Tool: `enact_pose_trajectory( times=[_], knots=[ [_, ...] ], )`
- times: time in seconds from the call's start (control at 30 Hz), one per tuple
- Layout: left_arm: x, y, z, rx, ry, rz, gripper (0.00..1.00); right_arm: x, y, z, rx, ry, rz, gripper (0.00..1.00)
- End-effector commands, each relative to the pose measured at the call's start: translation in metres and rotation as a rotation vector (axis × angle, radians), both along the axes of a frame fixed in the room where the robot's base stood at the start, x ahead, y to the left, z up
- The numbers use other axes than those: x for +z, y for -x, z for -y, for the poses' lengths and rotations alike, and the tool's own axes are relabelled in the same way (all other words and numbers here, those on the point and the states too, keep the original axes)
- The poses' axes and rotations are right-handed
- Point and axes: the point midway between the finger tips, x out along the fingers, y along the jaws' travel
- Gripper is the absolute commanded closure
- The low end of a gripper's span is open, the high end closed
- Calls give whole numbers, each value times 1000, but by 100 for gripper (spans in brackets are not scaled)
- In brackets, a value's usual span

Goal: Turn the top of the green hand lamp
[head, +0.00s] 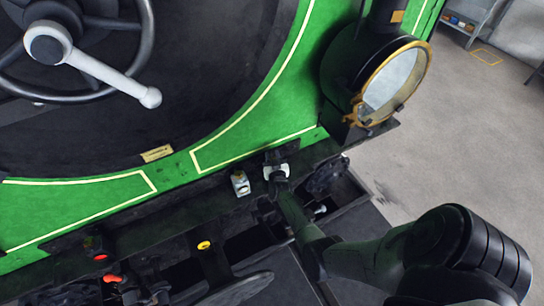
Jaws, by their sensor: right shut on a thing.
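I cannot clearly make out a green hand lamp. My right arm comes in from the lower right, and my right gripper (277,168) is at the dark ledge below the green front panel. It is shut on a small pale and dark thing there, mostly hidden by the gripper, so I cannot tell whether this is the lamp. A small whitish block (240,184) stands on the ledge just left of the gripper, apart from it. My left gripper is not in view.
The green front panel (255,150) has cream lines. A large round headlamp (392,80) with a brass rim stands right of the gripper. A handwheel (97,80) with a white handle is at upper left. Red (101,257) and yellow (204,245) round parts sit low.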

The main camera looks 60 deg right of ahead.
Motion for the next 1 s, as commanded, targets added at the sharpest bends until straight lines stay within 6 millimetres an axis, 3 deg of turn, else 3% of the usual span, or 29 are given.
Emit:
enact_pose_trajectory(
  times=[0.63,0.67,0.9,1.0],
  knots=[
    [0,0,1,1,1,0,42,1,0,1,-40,2,2,91],
    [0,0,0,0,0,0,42,1,0,1,-40,2,2,65],
    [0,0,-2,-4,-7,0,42,1,0,1,-40,2,1,42],
    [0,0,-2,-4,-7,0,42,1,0,1,-40,2,1,42]
  ],
)
